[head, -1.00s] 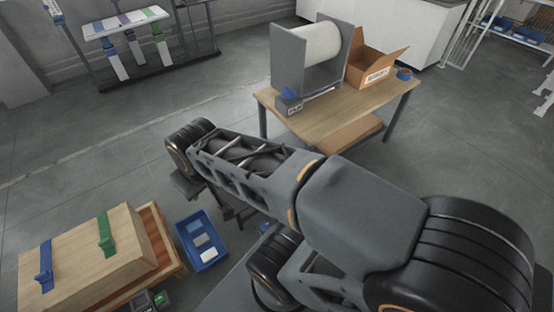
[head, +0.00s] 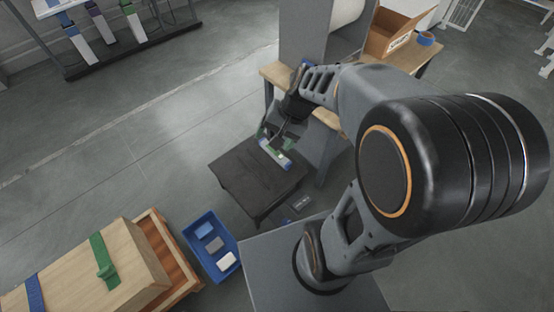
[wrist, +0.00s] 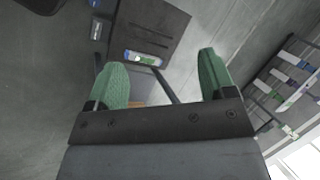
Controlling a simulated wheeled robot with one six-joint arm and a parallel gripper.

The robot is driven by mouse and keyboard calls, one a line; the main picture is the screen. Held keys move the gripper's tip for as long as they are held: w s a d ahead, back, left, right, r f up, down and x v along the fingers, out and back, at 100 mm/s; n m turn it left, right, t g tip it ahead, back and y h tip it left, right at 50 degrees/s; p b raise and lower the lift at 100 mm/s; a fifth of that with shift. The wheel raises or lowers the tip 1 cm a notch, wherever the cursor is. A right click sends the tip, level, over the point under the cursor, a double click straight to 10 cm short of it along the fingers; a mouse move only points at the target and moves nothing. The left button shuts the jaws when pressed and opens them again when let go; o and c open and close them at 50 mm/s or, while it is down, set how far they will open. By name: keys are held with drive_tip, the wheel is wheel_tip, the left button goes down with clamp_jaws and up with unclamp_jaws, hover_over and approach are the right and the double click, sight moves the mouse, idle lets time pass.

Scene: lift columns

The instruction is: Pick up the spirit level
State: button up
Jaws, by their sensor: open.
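The spirit level (head: 276,154), a short bar with white, green and blue parts, lies on a low dark table (head: 246,180) in the head view. In the wrist view the level (wrist: 144,58) lies near the edge of the dark top, beyond my fingers and slightly left of the middle between them. My gripper (head: 280,134) is over the table's far side, close to the level in the head view. In the wrist view its two green-padded fingers (wrist: 163,78) are wide apart with nothing held. The height of the gap to the level is hard to judge.
A blue bin (head: 210,247) with several blocks and a wooden crate (head: 130,265) with straps stand at lower left. A wooden workbench (head: 425,57) with an open cardboard box (head: 398,30) stands behind my arm. Floor left of the dark table is clear.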

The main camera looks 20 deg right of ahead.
drive_tip(key=w+d+f+m+t+y+b, duration=0.15)
drive_tip(key=w+f+m+b, duration=0.25)
drive_tip(key=f, duration=0.5)
drive_tip(key=w+d+f+m+y+b, duration=0.1)
drive_tip(key=w+f+m+y+b, duration=0.25)
drive_tip(key=f, duration=0.45)
drive_tip(key=m+t+h+b, duration=0.4)
drive_tip(key=m+t+b, duration=0.6)
drive_tip(key=m+b, duration=0.7)
approach(289, 164)
drive_tip(key=shift+m+h, duration=0.3)
drive_tip(key=shift+m, duration=0.35)
drive_tip(key=b+x, duration=0.1)
drive_tip(key=x, duration=0.5)
drive_tip(key=shift+r+b, duration=0.1)
drive_tip(key=shift+b, duration=0.25)
drive_tip(key=shift+x, duration=0.75)
drive_tip(key=b+x, duration=0.2)
drive_tip(key=x, duration=0.2)
drive_tip(key=shift+s+a+b, duration=0.1)
drive_tip(key=shift+a+b, duration=0.15)
drive_tip(key=shift+b, duration=0.15)
drive_tip(key=shift+w+a+g, duration=0.2)
drive_tip(key=shift+w+g, duration=0.05)
drive_tip(key=shift+w, duration=0.25)
